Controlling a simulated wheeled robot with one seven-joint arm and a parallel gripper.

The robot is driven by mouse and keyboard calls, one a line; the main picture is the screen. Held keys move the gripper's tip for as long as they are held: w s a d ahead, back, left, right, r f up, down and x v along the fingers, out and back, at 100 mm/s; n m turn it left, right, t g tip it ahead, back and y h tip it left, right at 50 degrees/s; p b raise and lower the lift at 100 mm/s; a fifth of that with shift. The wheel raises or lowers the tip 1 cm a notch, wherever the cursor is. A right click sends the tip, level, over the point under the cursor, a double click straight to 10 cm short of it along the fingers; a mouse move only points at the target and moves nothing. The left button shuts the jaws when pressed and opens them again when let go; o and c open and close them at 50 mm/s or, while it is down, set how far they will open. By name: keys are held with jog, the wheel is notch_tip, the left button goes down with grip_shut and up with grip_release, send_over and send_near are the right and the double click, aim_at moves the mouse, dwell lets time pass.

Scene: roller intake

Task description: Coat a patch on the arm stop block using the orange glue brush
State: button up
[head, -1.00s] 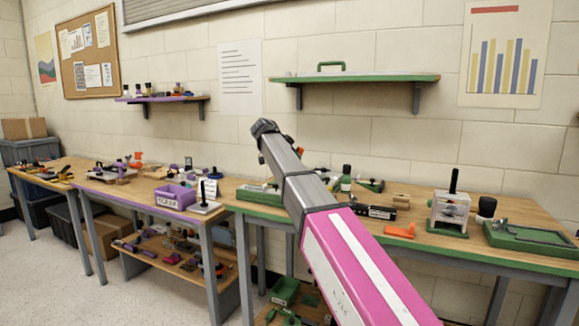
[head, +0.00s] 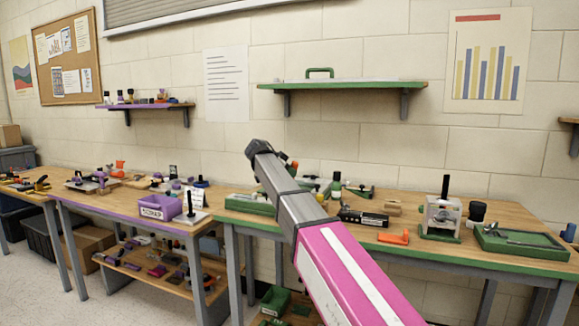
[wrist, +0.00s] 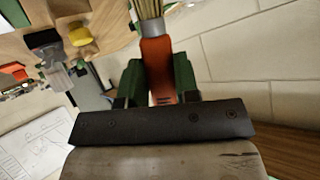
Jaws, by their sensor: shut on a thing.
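In the wrist view my gripper (wrist: 158,78) is shut on the orange glue brush (wrist: 158,65). The brush's orange handle sits between the two green fingers. Its grey collar and pale bristles point away from my gripper, and the bristle tips are cut off by the top edge. In the head view my arm reaches over the green-edged bench, and its links hide most of my gripper and the brush. I cannot tell which of the small things on the benches is the arm stop block.
The green-edged bench (head: 330,226) holds a grey press-like fixture (head: 441,217), a green tray (head: 520,243), an orange piece (head: 393,238) and a black case (head: 363,217). A purple bin (head: 160,207) stands on the left bench. A green shelf (head: 345,84) hangs on the wall behind.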

jog(key=shift+f, duration=0.6)
jog(key=shift+f, duration=0.35)
dwell(0.8)
jog(key=shift+r, duration=3.5)
